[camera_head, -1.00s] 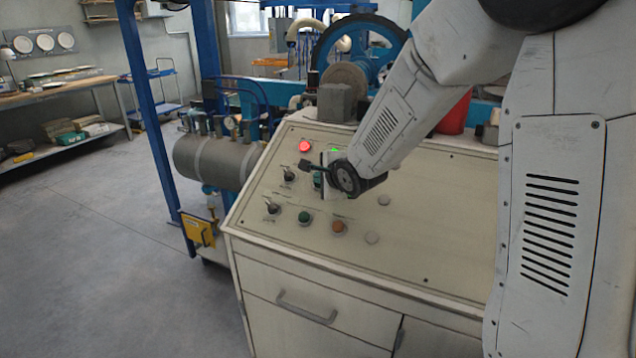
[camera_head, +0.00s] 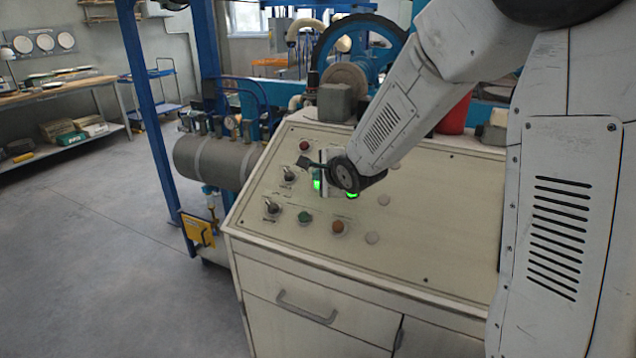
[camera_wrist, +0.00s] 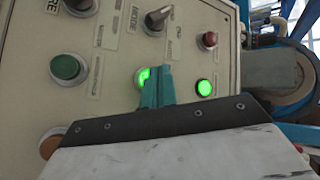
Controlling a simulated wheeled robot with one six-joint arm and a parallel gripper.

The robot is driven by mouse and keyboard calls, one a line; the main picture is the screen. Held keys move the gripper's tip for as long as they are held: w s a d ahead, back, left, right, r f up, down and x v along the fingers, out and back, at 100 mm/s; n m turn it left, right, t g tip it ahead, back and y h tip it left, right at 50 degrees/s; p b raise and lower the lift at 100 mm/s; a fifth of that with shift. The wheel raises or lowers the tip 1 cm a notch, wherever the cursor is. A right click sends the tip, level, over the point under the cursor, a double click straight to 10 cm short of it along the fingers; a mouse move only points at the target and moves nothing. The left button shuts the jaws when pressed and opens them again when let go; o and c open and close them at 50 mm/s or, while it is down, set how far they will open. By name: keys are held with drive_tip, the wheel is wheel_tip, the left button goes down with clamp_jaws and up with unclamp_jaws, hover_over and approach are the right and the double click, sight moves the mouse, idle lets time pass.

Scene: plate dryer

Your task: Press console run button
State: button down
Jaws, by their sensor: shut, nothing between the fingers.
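The pale control console (camera_head: 420,225) stands in front of me. My gripper's shut teal fingers show in the wrist view (camera_wrist: 152,75), with their tips over a lit green button (camera_wrist: 142,77) and partly hiding it. They look in contact, but I cannot tell how far it is pushed in. A second round green light (camera_wrist: 204,87) glows right of the fingers. An unlit darker green button (camera_wrist: 68,67) lies to the left. The red lamp (camera_head: 304,146) is dark. In the head view my wrist covers part of the panel. The run label cannot be read.
Two black selector knobs (camera_head: 289,174) (camera_head: 272,207) stand up from the panel. An orange button (camera_head: 338,227) is near the front. A grey block (camera_head: 336,102) and a red container (camera_head: 455,115) stand at the console's back. The floor at left is open.

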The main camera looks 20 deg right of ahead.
drive_tip(key=shift+r, duration=0.1)
drive_tip(key=r, duration=0.1)
drive_tip(key=s+a+r, duration=0.1)
drive_tip(key=r, duration=0.1)
drive_tip(key=s+r, duration=0.1)
drive_tip(key=shift+a+r, duration=0.15)
drive_tip(key=shift+a, duration=0.25)
idle(0.9)
